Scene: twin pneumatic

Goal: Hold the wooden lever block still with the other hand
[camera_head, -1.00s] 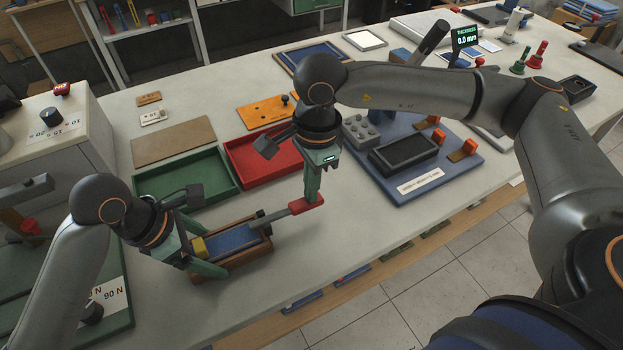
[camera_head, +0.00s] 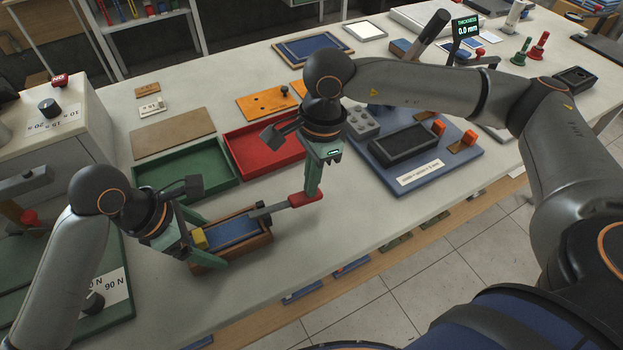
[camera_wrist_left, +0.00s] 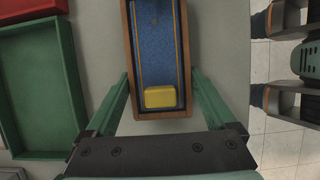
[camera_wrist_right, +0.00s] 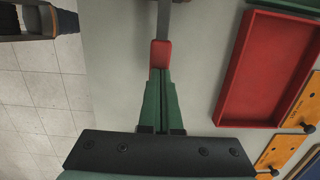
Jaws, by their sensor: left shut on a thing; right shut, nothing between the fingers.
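The wooden lever block (camera_head: 261,241) lies on the table with a blue inlay and a yellow piece (camera_head: 200,238) at its left end. In the left wrist view the block (camera_wrist_left: 129,50) sits between my left fingers. My left gripper (camera_head: 203,244) is shut across its sides near the yellow piece. A grey lever (camera_head: 270,209) with a red handle (camera_head: 298,199) sticks out from the block's right end. My right gripper (camera_head: 312,196) is shut and empty, its fingertips at the red handle's end. In the right wrist view the fingertips meet the red handle (camera_wrist_right: 160,54); contact cannot be told for certain.
A green tray (camera_head: 187,206) and a red tray (camera_head: 268,171) lie behind the block. A blue board (camera_head: 465,168) with a dark tray (camera_head: 405,147) is to the right. The table front is clear; its edge runs close to the block.

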